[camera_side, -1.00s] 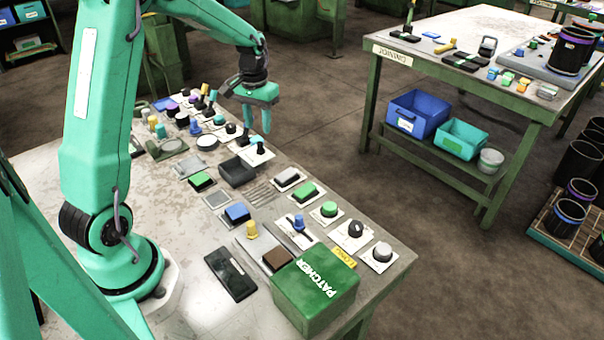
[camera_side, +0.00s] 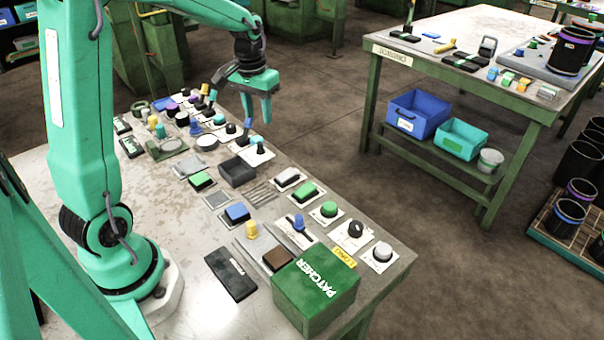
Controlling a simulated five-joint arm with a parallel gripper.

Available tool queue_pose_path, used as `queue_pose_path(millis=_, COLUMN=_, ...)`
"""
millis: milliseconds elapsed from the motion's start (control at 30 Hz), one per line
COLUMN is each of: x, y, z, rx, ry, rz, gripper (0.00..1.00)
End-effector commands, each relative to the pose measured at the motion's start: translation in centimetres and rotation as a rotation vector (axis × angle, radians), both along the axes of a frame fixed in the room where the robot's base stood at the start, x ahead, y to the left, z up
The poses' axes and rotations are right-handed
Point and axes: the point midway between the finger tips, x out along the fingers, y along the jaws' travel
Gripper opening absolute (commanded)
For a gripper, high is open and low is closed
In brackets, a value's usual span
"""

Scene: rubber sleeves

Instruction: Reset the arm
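My gripper (camera_side: 258,118) is a teal two-finger gripper at the end of my arm. It points down above the far edge of the workbench (camera_side: 190,290), at the upper middle of the picture. Its two fingers stand apart with a gap between them, and I see nothing held there. A white plate with a dark-based, blue-topped knob (camera_side: 256,147) lies just below the fingertips. The fingers look clear of it.
Many buttons and knobs on plates cover the bench.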

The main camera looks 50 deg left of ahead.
Motion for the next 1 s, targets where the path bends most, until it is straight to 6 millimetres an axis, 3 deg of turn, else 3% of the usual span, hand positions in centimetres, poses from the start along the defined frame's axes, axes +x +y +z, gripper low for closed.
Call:
queue_pose_path(millis=200, x=-2.4, y=-3.3, z=3.4, rx=0.022, ry=-0.069, rz=-0.057, gripper=0.39)
queue_pose_path(millis=500, x=-6.4, y=-7.2, z=6.5, rx=0.045, ry=-0.162, rz=-0.134, gripper=0.39)
queue_pose_path(millis=1000, x=-13.8, y=-12.2, z=8.5, rx=0.066, ry=-0.32, rz=-0.259, gripper=0.39)
